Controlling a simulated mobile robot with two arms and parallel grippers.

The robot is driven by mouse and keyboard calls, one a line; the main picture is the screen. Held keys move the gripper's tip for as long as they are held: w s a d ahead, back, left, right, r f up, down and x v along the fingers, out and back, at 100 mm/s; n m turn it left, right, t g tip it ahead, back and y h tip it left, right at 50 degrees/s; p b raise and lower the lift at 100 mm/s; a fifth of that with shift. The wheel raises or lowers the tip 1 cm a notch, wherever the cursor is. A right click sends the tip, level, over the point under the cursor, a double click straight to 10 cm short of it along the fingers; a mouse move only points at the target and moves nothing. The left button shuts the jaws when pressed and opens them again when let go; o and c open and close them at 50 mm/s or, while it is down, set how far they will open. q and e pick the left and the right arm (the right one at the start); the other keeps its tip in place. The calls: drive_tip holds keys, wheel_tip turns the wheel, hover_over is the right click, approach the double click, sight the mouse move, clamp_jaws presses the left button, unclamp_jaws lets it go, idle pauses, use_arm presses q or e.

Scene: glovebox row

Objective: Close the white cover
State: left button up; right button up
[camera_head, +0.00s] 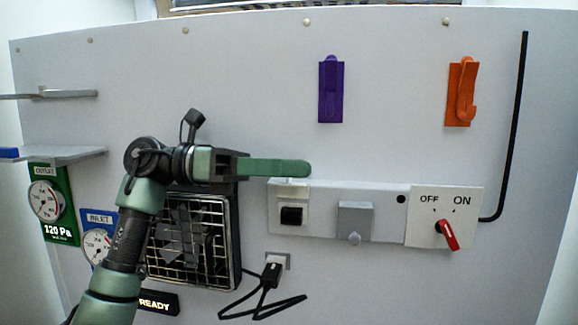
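The white cover (292,192) is on the pale panel strip, just above a black rocker switch (291,215). It looks raised, and the switch below it is exposed. My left gripper (308,168) reaches in from the left, its green finger pointing right, in front of and just above the cover's upper part. The finger hides part of the cover's top edge, and I cannot tell if they touch. Only one finger outline shows from this side, so the opening is unclear. Nothing is visibly held. My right gripper is not in view.
A grey cover (355,219) and an OFF/ON plate with a red knob (447,235) lie to the right. A caged fan (190,262) is behind my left arm. A black cable (262,300) hangs below. Purple (331,90) and orange (461,92) hooks are above.

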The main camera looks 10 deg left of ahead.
sight(286, 193)
use_arm(q)
clamp_jaws()
drive_tip(key=shift+f, duration=0.1)
drive_tip(key=m+b, duration=0.1)
drive_tip(key=s+f+m+b, duration=0.1)
drive_tip(key=b, duration=0.1)
drive_tip(key=m+b, duration=0.1)
drive_tip(key=shift+s+f+m+b, duration=0.25)
drive_tip(key=shift+m+b, duration=0.05)
drive_tip(key=shift+s+f+m+b, duration=0.3)
drive_tip(key=shift+m+b, duration=0.4)
drive_tip(key=shift+m, duration=0.15)
drive_tip(key=shift+s+f+m+b, duration=0.2)
drive_tip(key=shift+f+m+b, duration=0.1)
drive_tip(key=shift+m+b, duration=0.5)
